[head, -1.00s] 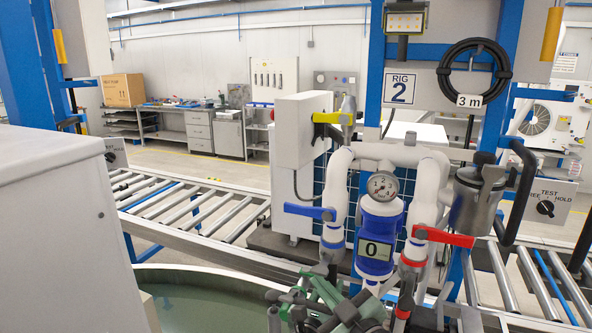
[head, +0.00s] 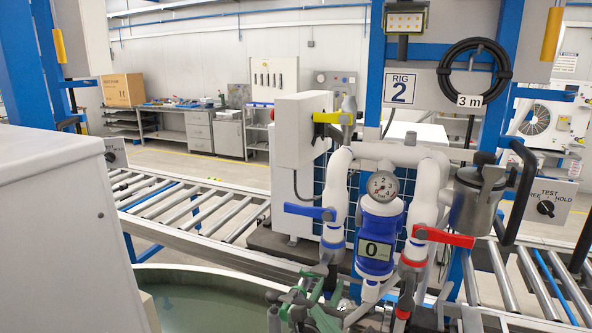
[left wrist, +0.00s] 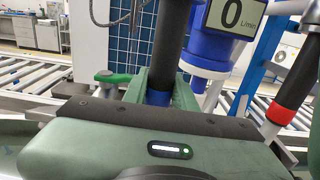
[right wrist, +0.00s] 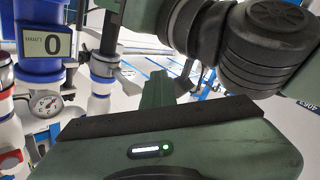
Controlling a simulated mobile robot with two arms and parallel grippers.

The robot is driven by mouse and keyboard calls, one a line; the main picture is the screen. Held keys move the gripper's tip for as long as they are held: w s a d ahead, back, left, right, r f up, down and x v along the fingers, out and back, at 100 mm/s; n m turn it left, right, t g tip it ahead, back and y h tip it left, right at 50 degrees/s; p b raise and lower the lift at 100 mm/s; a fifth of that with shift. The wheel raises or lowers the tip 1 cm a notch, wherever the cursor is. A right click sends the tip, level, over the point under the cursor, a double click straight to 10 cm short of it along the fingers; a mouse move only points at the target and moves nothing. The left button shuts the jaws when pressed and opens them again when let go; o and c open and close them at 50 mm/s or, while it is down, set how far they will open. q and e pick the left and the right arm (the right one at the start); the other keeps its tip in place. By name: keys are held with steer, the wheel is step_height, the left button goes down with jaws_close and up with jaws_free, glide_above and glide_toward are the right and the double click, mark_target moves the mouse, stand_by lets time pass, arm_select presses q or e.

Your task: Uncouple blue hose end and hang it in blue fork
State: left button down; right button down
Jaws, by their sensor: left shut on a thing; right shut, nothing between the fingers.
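The blue-banded white pipe (head: 335,215) with its blue valve lever (head: 310,211) stands left of the pump in the head view. My left gripper (head: 318,287) is shut around this hose just under the pipe. In the right wrist view, which is upside down, the hose (right wrist: 111,30) lines up with the pipe's coupling (right wrist: 103,66); whether they are joined is unclear. My right gripper (right wrist: 157,88) is shut and empty, low beside the hose. I cannot make out the blue fork.
The blue pump (head: 377,240) with its gauge stands right of the hose. Beyond it is the red-banded pipe with a red lever (head: 443,237). A round tank (head: 160,268) of greenish water lies at front left. A roller conveyor (head: 180,208) runs behind.

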mark_target(330, 298)
arm_select(q)
steer(key=shift+d+r, duration=0.1)
steer(key=shift+r, duration=0.2)
arm_select(e)
steer(key=shift+s+a, duration=0.3)
steer(key=shift+s, duration=0.5)
arm_select(q)
steer(key=shift+f, duration=0.1)
arm_select(e)
steer(key=shift+f, duration=0.1)
arm_select(q)
steer(key=shift+f+b, duration=0.45)
steer(key=shift+f, duration=0.25)
arm_select(e)
steer(key=shift+f, duration=0.55)
arm_select(q)
steer(key=shift+f+b, duration=0.85)
steer(key=shift+f, duration=0.1)
arm_select(e)
steer(key=shift+f, duration=0.55)
arm_select(q)
steer(key=shift+f, duration=0.2)
arm_select(e)
steer(key=shift+f, duration=0.25)
